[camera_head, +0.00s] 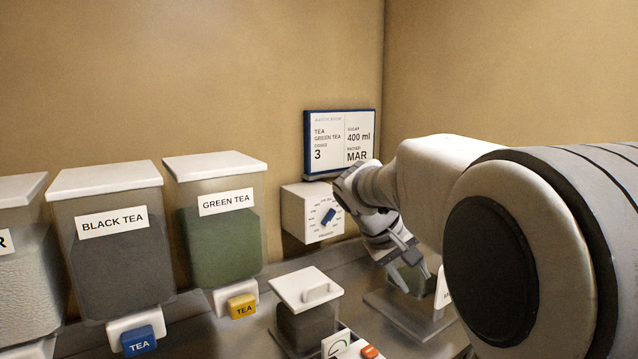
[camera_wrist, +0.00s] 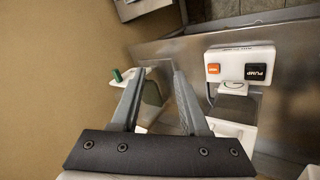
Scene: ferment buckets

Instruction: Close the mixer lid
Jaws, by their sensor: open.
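No label marks the mixer, so I cannot tell which container it is. In the head view a small dark-filled container (camera_head: 305,325) has a flat white lid (camera_head: 306,288) with a raised handle, resting on its top. My gripper (camera_head: 408,268) is to the right of it, pointing down and open, with nothing visibly held. Beside and below the fingers is a clear container with greenish contents (camera_head: 427,284), partly hidden by my gripper and arm. In the wrist view my gripper (camera_wrist: 159,72) has its two fingers apart, with a greenish patch seen between them.
Black tea (camera_head: 118,270) and green tea (camera_head: 222,245) bins stand at the left. A white dial box (camera_head: 306,213) and a recipe board (camera_head: 340,140) are at the wall. The wrist view shows a pump control box (camera_wrist: 240,66) and a green knob (camera_wrist: 117,75).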

